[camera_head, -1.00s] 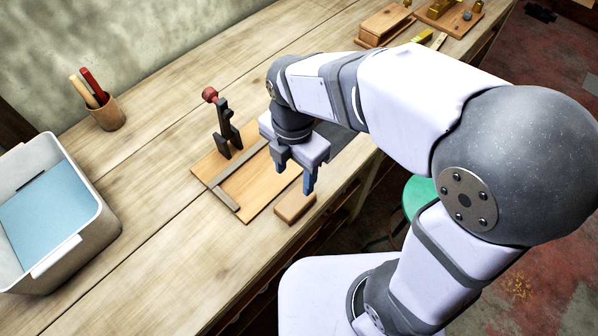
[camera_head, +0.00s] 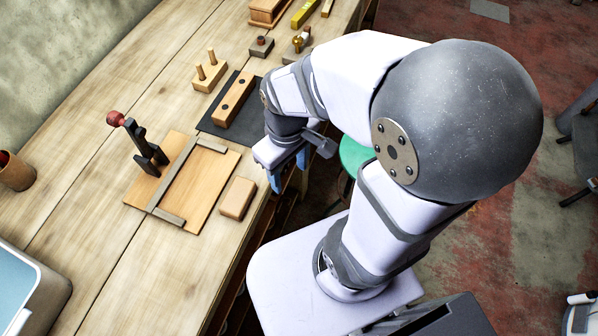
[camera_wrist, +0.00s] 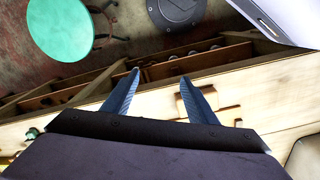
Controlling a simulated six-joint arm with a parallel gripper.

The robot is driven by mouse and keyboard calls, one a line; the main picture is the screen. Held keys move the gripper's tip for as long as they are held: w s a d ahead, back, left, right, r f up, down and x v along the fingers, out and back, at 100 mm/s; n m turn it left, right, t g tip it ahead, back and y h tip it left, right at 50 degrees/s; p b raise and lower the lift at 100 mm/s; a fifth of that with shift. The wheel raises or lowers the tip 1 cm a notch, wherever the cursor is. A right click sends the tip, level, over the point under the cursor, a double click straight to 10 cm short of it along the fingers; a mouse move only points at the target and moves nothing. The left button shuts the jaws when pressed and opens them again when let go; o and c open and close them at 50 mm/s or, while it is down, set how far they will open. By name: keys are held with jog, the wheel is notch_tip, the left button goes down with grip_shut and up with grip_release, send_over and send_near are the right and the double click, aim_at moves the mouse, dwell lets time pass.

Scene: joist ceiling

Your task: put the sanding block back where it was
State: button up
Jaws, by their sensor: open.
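A plain tan block (camera_head: 238,198), which looks like the sanding block, lies flat on the bench in the head view. It is beside the right edge of the wooden board (camera_head: 205,185) with grey strips, close to the bench's front edge. My gripper (camera_head: 289,172) is open and empty, to the right of the block and apart from it, around the bench's front edge. In the wrist view my gripper (camera_wrist: 158,77) has its two blue fingers spread with nothing between them.
A dark clamp with a red knob (camera_head: 140,145) stands on the board. A dark mat (camera_head: 218,123) carries a two-hole wooden block (camera_head: 234,100); a pegged block (camera_head: 210,72) is behind. A green stool (camera_head: 355,155) stands in front. Bare bench lies left of the board.

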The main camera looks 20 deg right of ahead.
jog(key=m, duration=0.1)
jog(key=s+d+m, duration=0.1)
jog(key=m, duration=0.2)
jog(key=shift+s+d+f, duration=0.15)
jog(key=shift+d+f, duration=0.25)
